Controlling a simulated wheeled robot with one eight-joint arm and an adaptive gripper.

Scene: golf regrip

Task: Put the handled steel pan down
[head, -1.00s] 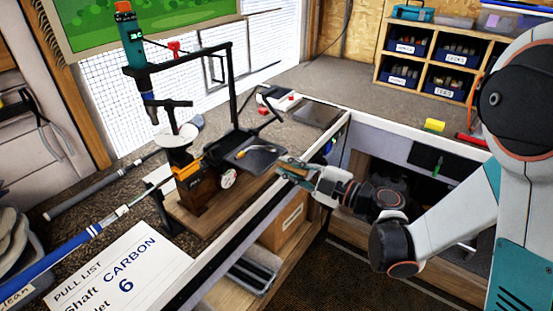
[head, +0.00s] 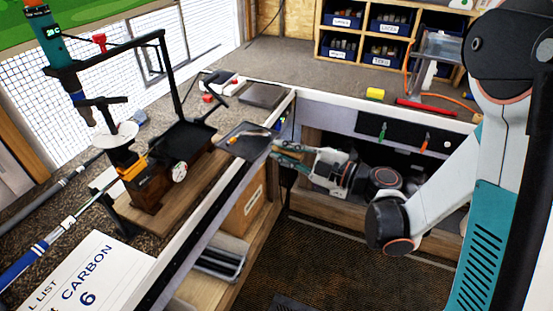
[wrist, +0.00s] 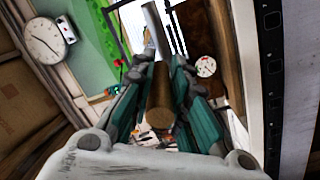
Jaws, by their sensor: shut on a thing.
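The handled steel pan (head: 236,143) is a dark, shallow, squarish pan near the counter's front edge in the head view. A small orange-brown thing shows on it, too small to make out. My gripper (head: 279,150) is at the pan's right side, with the arm reaching in from the right. In the wrist view, my gripper (wrist: 160,103) is shut on the brown, round handle, and a narrow grey metal part of the pan (wrist: 154,28) extends beyond it. The fingers hide part of the handle. I cannot tell whether the pan touches the counter.
A club stand with a black tray (head: 187,140) and a dial (head: 179,172) is left of the pan. A flat grey plate (head: 263,95) lies behind it. A yellow block (head: 375,93) is on the back counter. Open counter (head: 325,88) lies between plate and block.

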